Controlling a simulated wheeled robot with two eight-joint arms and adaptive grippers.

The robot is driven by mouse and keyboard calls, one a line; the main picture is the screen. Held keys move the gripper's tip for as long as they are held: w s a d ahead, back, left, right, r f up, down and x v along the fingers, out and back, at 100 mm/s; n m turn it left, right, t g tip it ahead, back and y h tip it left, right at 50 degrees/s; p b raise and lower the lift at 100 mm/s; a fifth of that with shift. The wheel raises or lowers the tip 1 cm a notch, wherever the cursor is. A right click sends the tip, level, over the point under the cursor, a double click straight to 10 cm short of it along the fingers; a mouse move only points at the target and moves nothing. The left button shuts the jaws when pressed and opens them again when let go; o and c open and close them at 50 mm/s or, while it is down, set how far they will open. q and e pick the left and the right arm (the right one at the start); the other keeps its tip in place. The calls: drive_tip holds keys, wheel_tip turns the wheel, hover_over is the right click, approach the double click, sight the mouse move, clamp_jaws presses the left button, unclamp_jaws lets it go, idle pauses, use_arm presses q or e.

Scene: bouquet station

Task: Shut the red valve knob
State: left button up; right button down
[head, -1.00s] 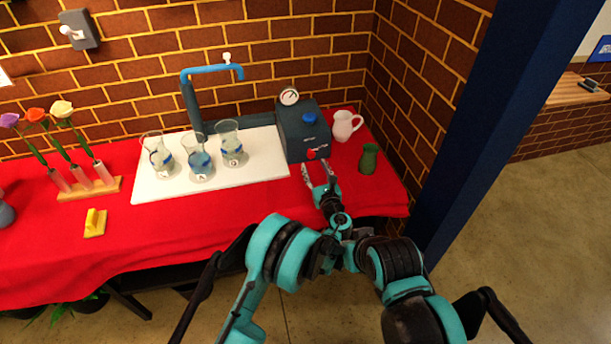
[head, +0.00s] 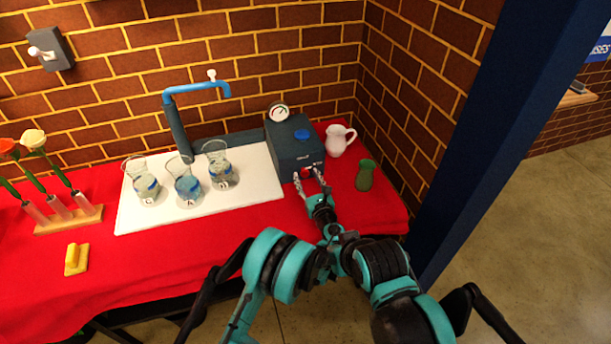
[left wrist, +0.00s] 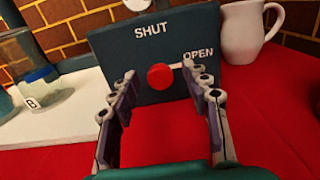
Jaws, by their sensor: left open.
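The red valve knob (left wrist: 160,77) is on the front of a dark blue-grey box (head: 292,150). White lettering on the box reads SHUT above the knob and OPEN to its right. A short white pointer by the knob points right, toward OPEN. In the head view the knob (head: 306,173) shows partly between the fingertips. My left gripper (head: 309,180) is open in front of the box, its fingers to either side of the knob. In the left wrist view the open jaws (left wrist: 161,80) frame the knob, and I cannot tell whether they touch it.
A white pitcher (head: 338,141) and a green vase (head: 366,175) stand right of the box. Several glass beakers stand on a white board (head: 255,195) to its left. A gauge (head: 279,112) tops the box. The red cloth (head: 225,235) in front is clear.

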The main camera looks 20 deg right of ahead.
use_arm(q)
clamp_jaws()
drive_tip(key=shift+n, duration=0.3)
drive_tip(key=n, duration=0.3)
drive_tip(key=shift+a+n, duration=0.1)
drive_tip(key=shift+n, duration=0.2)
drive_tip(key=n, duration=0.4)
drive_tip(key=shift+n, duration=0.3)
drive_tip(key=n, duration=0.4)
drive_tip(key=shift+a, duration=0.1)
drive_tip(key=shift+f+n, duration=0.1)
drive_tip(key=shift+n, duration=2.4)
